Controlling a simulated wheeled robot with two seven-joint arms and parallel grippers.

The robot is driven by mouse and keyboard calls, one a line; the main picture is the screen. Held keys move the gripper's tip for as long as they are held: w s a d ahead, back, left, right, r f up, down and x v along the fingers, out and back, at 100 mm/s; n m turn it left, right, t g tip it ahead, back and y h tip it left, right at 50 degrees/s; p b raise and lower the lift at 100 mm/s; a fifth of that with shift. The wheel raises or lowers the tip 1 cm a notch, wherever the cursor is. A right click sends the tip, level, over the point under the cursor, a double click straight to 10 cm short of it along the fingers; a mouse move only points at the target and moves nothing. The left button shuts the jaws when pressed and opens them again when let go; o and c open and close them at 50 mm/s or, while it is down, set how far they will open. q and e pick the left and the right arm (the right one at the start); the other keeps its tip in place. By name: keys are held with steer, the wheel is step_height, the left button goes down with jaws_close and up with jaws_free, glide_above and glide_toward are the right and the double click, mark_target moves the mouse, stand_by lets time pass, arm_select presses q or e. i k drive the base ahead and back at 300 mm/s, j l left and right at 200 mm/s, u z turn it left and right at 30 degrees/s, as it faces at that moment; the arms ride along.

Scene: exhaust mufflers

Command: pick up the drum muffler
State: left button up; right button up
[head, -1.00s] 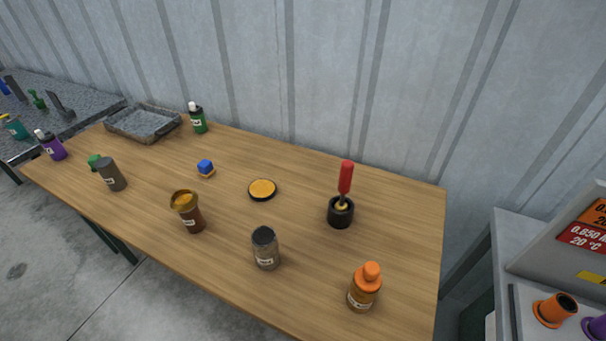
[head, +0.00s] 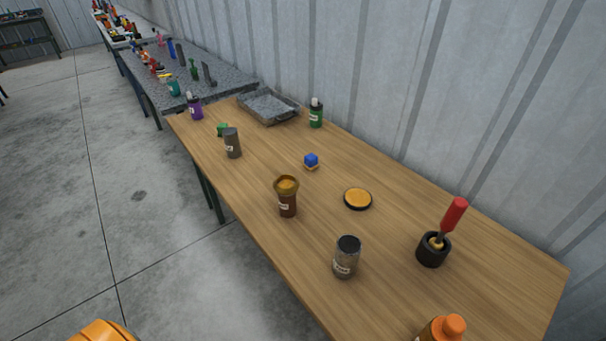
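I cannot pick out with certainty which thing is the drum muffler. Two grey cylinders stand on the wooden table: a plain dark grey one (head: 233,145) towards the far left, and a dark-topped one with a label (head: 345,260) near the front edge. A brown cup-like piece with a wide tan top (head: 287,198) stands between them. Neither of my grippers shows in the head view.
Open floor (head: 150,225) lies left.

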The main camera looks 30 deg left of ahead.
mark_target(230, 135)
steer(key=u, duration=1.45)
